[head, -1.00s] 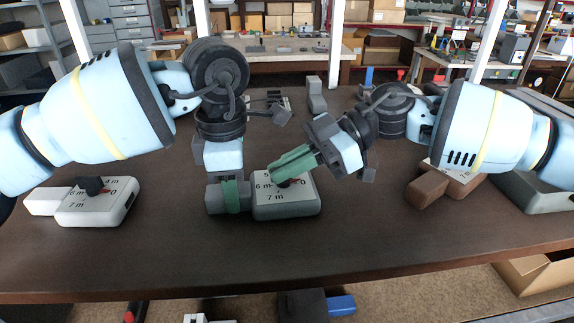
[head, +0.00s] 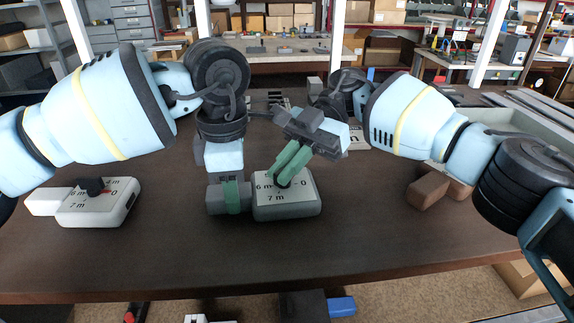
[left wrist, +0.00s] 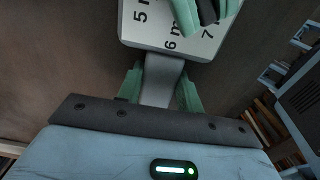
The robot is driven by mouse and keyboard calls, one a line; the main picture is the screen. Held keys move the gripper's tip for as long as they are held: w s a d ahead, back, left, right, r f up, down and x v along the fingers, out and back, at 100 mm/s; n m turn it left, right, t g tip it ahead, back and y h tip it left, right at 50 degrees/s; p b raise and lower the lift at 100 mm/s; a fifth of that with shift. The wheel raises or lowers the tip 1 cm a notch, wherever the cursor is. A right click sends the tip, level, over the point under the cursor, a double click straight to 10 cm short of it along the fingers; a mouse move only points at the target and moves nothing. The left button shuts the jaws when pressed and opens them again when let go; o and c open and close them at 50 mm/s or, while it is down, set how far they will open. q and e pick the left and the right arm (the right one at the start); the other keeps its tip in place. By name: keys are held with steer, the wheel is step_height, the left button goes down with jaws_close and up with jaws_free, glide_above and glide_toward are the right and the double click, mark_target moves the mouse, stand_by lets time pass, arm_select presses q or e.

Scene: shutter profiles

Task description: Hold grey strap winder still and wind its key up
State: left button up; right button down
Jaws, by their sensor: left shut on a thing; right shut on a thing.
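The grey strap winder (head: 290,208) lies on the table in the middle of the head view, with a white dial face marked in metres. My left gripper (head: 230,197) is shut on its grey handle at the left; the left wrist view shows that handle (left wrist: 161,80) between the green fingers. My right gripper (head: 285,177) reaches down from above right and is shut on the dark key on the dial. The fingers mostly cover the key and the middle of the dial. The winder face (left wrist: 160,35) also shows in the left wrist view.
A white winder (head: 98,205) with a black key lies at the left. A grey tray (head: 520,120) stands back right. The table front (head: 280,260) is clear.

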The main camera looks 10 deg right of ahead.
steer(key=shift+a+f+n+g+h, duration=0.1)
steer(key=shift+f+n+g+h, duration=0.05)
steer(key=shift+n+g+h, duration=0.65)
steer(key=shift+n, duration=0.3)
steer(key=c, duration=1.5)
jaws_free()
